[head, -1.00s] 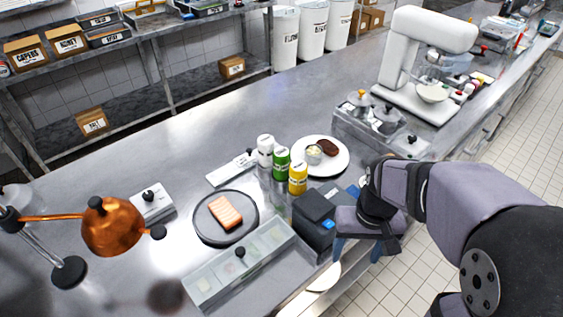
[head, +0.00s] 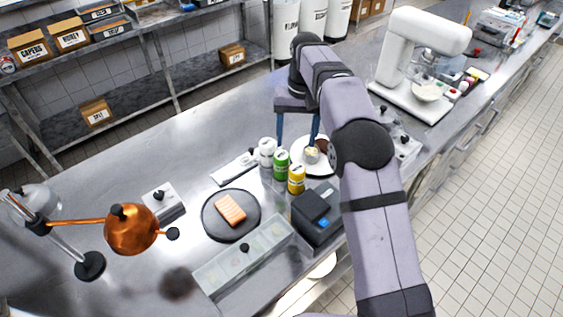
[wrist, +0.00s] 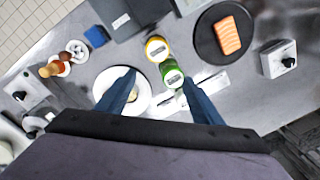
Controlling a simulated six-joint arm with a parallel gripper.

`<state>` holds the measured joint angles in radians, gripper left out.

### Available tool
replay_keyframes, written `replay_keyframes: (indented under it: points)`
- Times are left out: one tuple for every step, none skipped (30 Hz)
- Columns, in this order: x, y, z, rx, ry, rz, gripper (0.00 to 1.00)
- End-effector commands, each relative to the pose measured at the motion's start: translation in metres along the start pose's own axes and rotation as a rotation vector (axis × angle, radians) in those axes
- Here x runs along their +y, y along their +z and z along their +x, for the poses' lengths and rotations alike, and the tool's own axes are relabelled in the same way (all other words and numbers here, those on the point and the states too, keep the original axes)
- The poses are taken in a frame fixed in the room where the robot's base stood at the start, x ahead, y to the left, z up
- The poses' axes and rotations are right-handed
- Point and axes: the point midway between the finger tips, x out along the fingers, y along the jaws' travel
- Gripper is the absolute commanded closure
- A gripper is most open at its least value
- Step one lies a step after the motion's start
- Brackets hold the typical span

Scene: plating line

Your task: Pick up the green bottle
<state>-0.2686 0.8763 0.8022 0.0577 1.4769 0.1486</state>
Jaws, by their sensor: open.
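The green bottle (head: 281,163) stands upright on the steel counter, between a white bottle (head: 266,150) and a yellow bottle (head: 296,178). It also shows from above in the wrist view (wrist: 172,74), between my fingertips and a little beyond them. My gripper (head: 296,142) points down with its blue fingers spread and nothing between them. It is above the counter, behind the bottles and by the white plate. In the wrist view my gripper (wrist: 157,80) has one finger over the plate and the other beside the bottles.
The white plate (head: 304,168) with a dark patty and a small cup is right of the bottles. A dark round plate (head: 207,227) with salmon lies left. A black printer-like box (head: 318,219) stands in front. A copper lamp (head: 130,230) is at left.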

Motion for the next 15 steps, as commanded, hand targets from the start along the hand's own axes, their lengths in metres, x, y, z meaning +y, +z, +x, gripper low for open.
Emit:
replay_keyframes:
  points:
    - [-0.010, -0.006, 0.027, -0.005, 0.016, 0.022, 0.40]
    - [-0.014, -0.009, 0.033, 0.000, 0.023, 0.038, 0.40]
    - [-0.018, -0.013, 0.041, 0.006, 0.031, 0.056, 0.40]
    - [-0.021, -0.016, 0.045, 0.010, 0.036, 0.068, 0.40]
    - [-0.024, -0.017, 0.049, 0.012, 0.040, 0.078, 0.40]
    - [-0.026, -0.019, 0.053, 0.017, 0.044, 0.088, 0.40]
    - [-0.028, -0.020, 0.056, 0.018, 0.047, 0.096, 0.40]
    - [-0.029, -0.021, 0.058, 0.020, 0.049, 0.102, 0.40]
    - [-0.030, -0.022, 0.060, 0.023, 0.051, 0.107, 0.40]
    - [-0.031, -0.023, 0.061, 0.024, 0.052, 0.110, 0.40]
    - [-0.031, -0.023, 0.062, 0.024, 0.053, 0.112, 0.40]
    - [-0.032, -0.023, 0.062, 0.025, 0.054, 0.115, 0.40]
    - [-0.032, -0.024, 0.063, 0.025, 0.054, 0.115, 0.40]
    - [-0.032, -0.024, 0.063, 0.025, 0.054, 0.116, 0.40]
    - [-0.032, -0.023, 0.064, 0.024, 0.055, 0.116, 0.40]
